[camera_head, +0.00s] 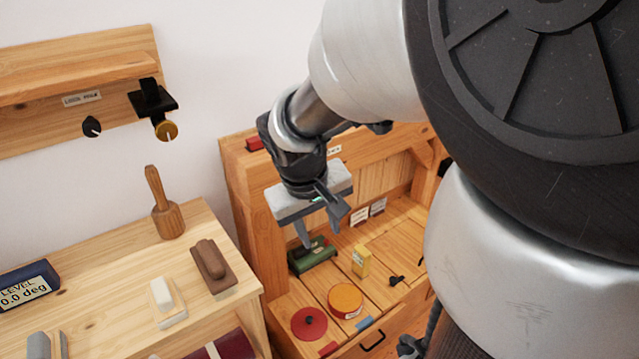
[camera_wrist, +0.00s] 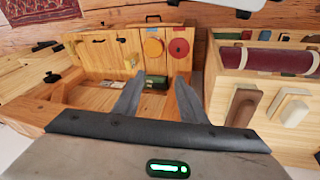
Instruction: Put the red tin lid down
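The red tin lid (camera_head: 309,323) is a flat red disc with a small knob in its middle. It lies on the wooden bench (camera_head: 284,308), close beside a round tin (camera_head: 346,299) with an orange-yellow top and red side. In the wrist view the lid (camera_wrist: 179,48) and the tin (camera_wrist: 153,48) lie beyond the fingertips. My gripper (camera_head: 319,229) is above the back part of the bench, apart from the lid. In the wrist view its fingers (camera_wrist: 158,78) are spread with nothing held between them.
A dark green object (camera_head: 314,257) lies below my gripper. A yellow box (camera_head: 361,261) and a small black piece (camera_head: 396,280) are to its right. The left bench holds a mallet (camera_head: 166,216) and a brown block (camera_head: 211,267). The bench's wooden back (camera_head: 375,165) stands behind.

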